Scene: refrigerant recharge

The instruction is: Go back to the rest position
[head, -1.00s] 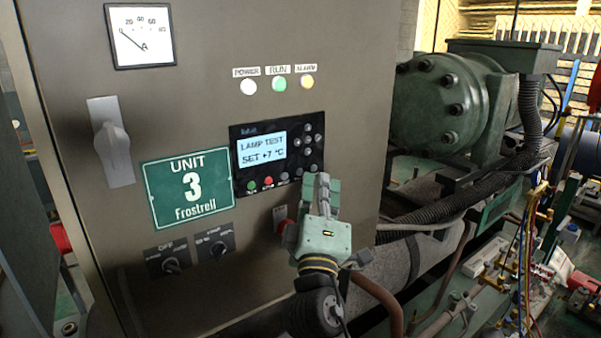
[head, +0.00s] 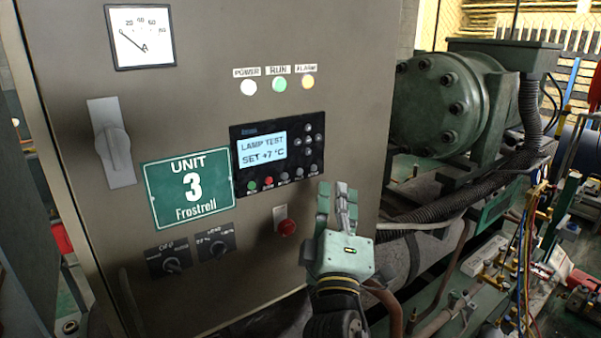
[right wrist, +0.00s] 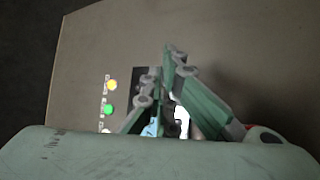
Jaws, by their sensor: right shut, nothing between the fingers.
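My right gripper (head: 340,192) is shut and empty in the head view. It is in front of the lower right part of the grey control cabinet (head: 340,110), to the right of the red button (head: 287,227) and below the display panel (head: 277,152). In the right wrist view its green and grey fingers (right wrist: 168,65) point at the cabinet face and partly hide the display panel. The display reads "LAMP TEST SET +7 °C". My left gripper is not in view.
The cabinet also carries lit power, run and alarm lamps (head: 280,84), a grey switch handle (head: 113,143), a "UNIT 3 Frostrell" sign (head: 188,188) and two rotary knobs (head: 172,265). A green compressor (head: 440,105), pipes and coloured hoses (head: 527,245) stand to the right.

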